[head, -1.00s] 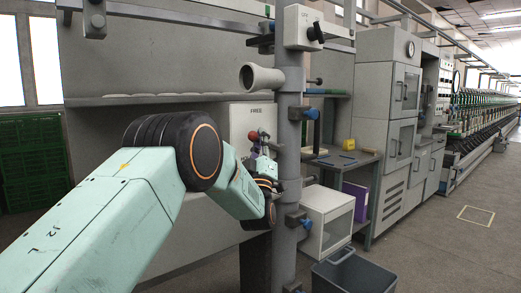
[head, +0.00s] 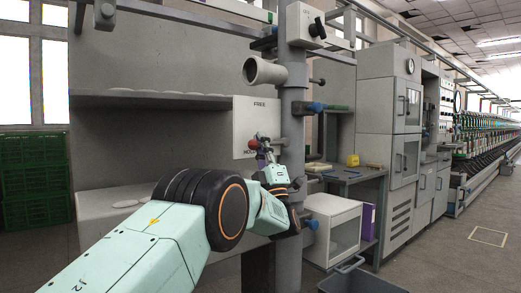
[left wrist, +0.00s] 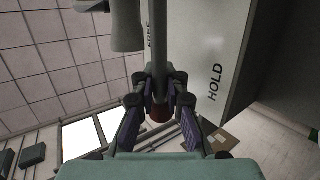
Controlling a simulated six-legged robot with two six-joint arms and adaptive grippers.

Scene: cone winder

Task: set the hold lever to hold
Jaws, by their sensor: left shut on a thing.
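The lever box (head: 243,117) is a pale box beside the grey post, with FREE marked at its top and HOLD lower down. The hold lever's red knob (head: 253,145) is low on the box front, beside the HOLD mark. My left gripper (head: 264,152) is at the lever, partly hidden by its own wrist. In the left wrist view its purple-padded fingers (left wrist: 160,115) are shut around the lever at the red knob (left wrist: 160,114). The grey lever rod (left wrist: 158,45) runs away from the fingers, and HOLD shows on the box face (left wrist: 225,55). My right gripper is not in view.
The grey post (head: 293,120) with a funnel-like pipe (head: 265,72) stands close to my left wrist. A shelf (head: 150,100) runs along the panel at left. A side table (head: 350,174), a white box (head: 330,215) and a grey bin (head: 360,281) are at right.

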